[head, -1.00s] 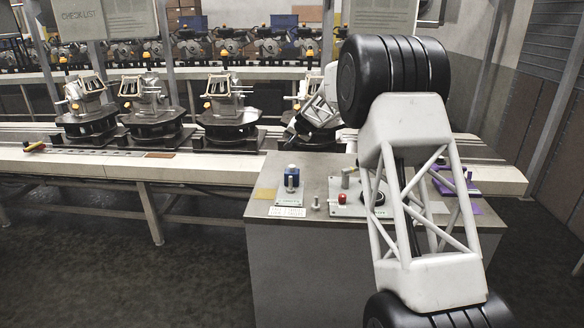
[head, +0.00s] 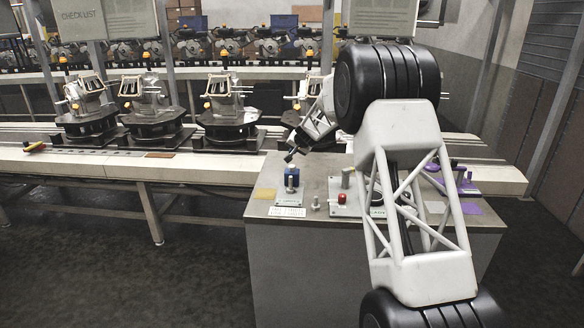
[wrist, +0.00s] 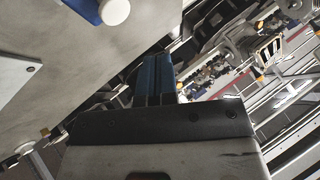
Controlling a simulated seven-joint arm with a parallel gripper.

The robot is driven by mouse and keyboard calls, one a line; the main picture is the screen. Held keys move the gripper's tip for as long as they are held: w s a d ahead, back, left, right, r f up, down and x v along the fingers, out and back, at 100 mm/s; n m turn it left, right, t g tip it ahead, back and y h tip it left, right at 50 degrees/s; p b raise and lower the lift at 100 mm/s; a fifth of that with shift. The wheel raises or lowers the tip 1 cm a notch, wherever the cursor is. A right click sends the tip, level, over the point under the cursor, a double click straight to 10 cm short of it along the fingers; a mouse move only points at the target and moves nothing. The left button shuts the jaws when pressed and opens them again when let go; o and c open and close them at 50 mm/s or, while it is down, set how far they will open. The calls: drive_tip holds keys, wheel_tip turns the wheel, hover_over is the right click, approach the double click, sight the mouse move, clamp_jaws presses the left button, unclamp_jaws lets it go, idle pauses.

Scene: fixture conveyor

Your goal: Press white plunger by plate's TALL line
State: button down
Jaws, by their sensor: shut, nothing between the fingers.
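A pale, round-capped plunger (head: 291,183) stands in front of a blue block (head: 292,170) on a small light plate (head: 287,201) at the bench's left. In the wrist view, a white round cap (wrist: 115,11) shows at the top beside a blue part (wrist: 86,8). A white label plate (head: 287,212) with print too small to read lies in front; I cannot make out a TALL line. My gripper (head: 291,155) is just above and behind the blue block, apart from it. Its fingers (wrist: 155,75) are together and empty.
The grey bench top (head: 262,208) also carries a metal peg (head: 315,203), a red button (head: 342,198), an upright metal handle (head: 346,177) and purple parts (head: 468,187). The conveyor (head: 205,171) with several machine assemblies runs behind.

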sight(293, 166)
drive_tip(key=shift+f, duration=1.7)
drive_tip(key=shift+f, duration=0.15)
idle(0.8)
drive_tip(key=shift+f, duration=0.25)
drive_tip(key=shift+f, duration=0.65)
idle(1.5)
drive_tip(key=shift+r, duration=0.95)
drive_tip(key=shift+r, duration=0.1)
drive_tip(key=shift+r, duration=2.45)
